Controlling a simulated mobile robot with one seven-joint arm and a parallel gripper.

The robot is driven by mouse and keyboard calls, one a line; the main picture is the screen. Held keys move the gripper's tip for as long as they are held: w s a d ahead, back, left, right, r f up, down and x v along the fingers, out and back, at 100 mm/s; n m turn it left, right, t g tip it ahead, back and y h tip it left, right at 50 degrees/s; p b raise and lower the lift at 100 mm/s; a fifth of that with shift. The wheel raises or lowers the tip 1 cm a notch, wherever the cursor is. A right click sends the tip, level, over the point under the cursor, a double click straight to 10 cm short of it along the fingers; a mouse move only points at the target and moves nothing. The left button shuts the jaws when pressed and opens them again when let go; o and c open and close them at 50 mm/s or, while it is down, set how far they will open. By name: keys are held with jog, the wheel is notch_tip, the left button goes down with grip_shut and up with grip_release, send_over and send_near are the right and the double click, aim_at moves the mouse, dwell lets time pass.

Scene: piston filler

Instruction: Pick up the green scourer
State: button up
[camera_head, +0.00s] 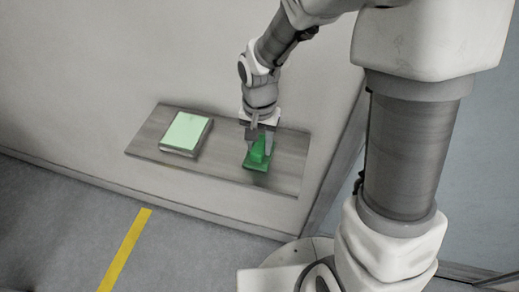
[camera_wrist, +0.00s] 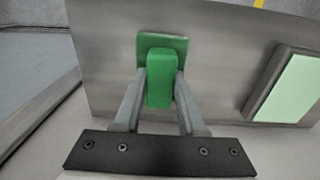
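The green scourer (camera_head: 256,160) has a flat square pad and a raised block-like handle. It lies on a grey board (camera_head: 225,170), towards its right end. In the wrist view the scourer (camera_wrist: 160,80) is in the middle, with the handle pointing at the camera. My gripper (camera_head: 259,146) is pointed down over it. In the wrist view my gripper (camera_wrist: 161,78) has one finger on each side of the handle, very close to it. I cannot tell whether both fingers press on it. The pad appears to rest on the board.
A pale green rectangular pad with a grey edge (camera_head: 187,132) lies on the same board to the left; it also shows in the wrist view (camera_wrist: 290,88). The board between them is bare. A yellow stripe (camera_head: 125,250) marks the floor.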

aim_at(259, 144)
grip_shut()
jog(key=shift+w+r, duration=0.1)
jog(key=shift+r, duration=0.25)
notch_tip(259, 144, up, 9)
jog(key=shift+r, duration=0.2)
grip_release()
grip_shut()
